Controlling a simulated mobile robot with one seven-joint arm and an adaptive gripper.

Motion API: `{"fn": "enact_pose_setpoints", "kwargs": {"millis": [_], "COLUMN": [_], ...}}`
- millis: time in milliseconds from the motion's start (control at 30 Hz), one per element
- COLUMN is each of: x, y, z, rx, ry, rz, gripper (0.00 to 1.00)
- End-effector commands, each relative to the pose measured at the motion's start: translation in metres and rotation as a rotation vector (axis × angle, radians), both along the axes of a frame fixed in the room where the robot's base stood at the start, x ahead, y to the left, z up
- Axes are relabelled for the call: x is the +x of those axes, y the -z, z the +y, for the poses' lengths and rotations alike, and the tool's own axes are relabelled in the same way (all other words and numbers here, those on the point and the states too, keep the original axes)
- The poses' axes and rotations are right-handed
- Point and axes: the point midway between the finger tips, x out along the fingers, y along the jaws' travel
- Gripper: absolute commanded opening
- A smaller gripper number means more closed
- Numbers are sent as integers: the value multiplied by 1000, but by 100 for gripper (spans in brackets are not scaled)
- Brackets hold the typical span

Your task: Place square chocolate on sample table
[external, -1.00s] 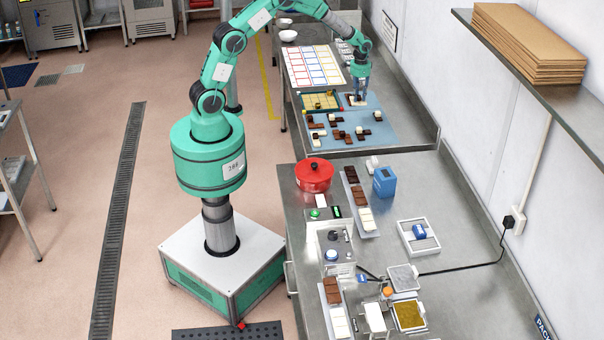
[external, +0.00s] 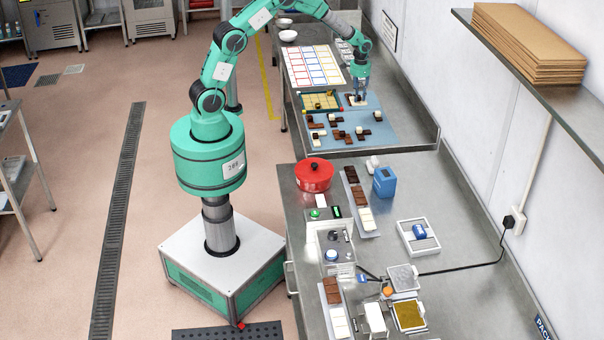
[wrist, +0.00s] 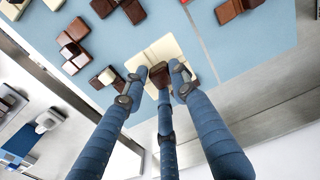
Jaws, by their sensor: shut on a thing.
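My gripper (wrist: 160,84) has blue fingers closed around a small dark brown square chocolate (wrist: 160,73) in the wrist view. The chocolate is directly over a cream, grooved square piece (wrist: 176,47). I cannot tell whether the two touch. In the external view my gripper (external: 360,96) is low over the blue mat (external: 378,117) on the far bench, at its right rear part. The chocolate is too small and too covered by the fingers to make out clearly there. I cannot tell which surface is the sample table.
Several brown and cream chocolate pieces (external: 338,134) lie on the mat nearer the camera. A green-edged tray with a yellowish grid (external: 322,103) stands left of my gripper. A sheet of coloured rectangles (external: 313,66) lies behind. The wall runs close on the right.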

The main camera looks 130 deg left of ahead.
Motion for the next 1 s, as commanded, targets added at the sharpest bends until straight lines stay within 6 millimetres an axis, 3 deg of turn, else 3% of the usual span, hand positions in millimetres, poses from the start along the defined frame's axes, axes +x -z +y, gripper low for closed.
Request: {"fn": "enact_pose_setpoints", "kwargs": {"millis": [267, 700, 1000], "x": [0, 0, 0], "y": [7, 59, 62], "z": [0, 0, 0], "rx": [-1, 1, 1], "ry": [0, 0, 1], "rz": [1, -1, -1], "gripper": [0, 0, 0]}}
